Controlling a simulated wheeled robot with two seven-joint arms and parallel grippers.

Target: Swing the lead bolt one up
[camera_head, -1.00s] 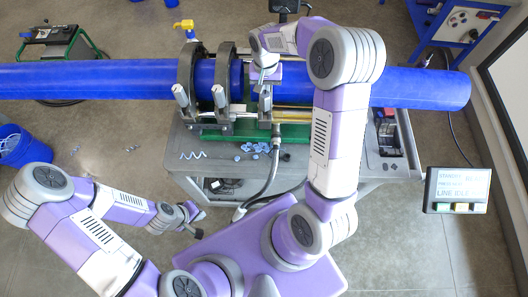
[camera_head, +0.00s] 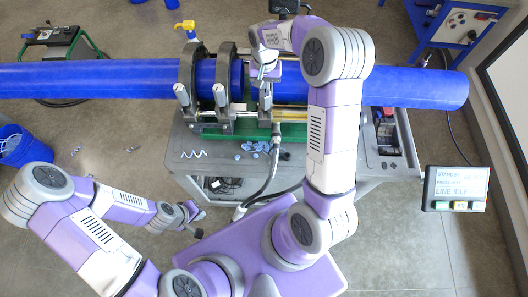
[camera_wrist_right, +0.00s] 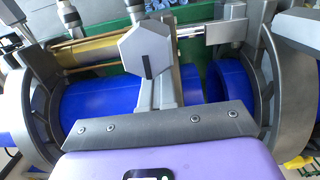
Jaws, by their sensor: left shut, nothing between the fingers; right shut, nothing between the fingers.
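The clamp frame (camera_head: 187,75) grips a long blue pipe (camera_head: 90,76) with several dark upright clamp rings. Bolts with pale ends hang at the front of the rings, one at the left ring (camera_head: 182,94) and one at the middle ring (camera_head: 219,95). I cannot tell which is the lead bolt. My right gripper (camera_head: 264,73) is shut and empty over the clamp's right part, beside another bolt. In the right wrist view a grey hexagonal piece (camera_wrist_right: 146,52) stands between the rings; contact cannot be told. My left gripper (camera_head: 195,226) is shut and empty, low in front of the cart.
A hose (camera_head: 270,175) hangs from the clamp's front. A status screen (camera_head: 456,188) stands at right, a blue bucket (camera_head: 20,146) at left.

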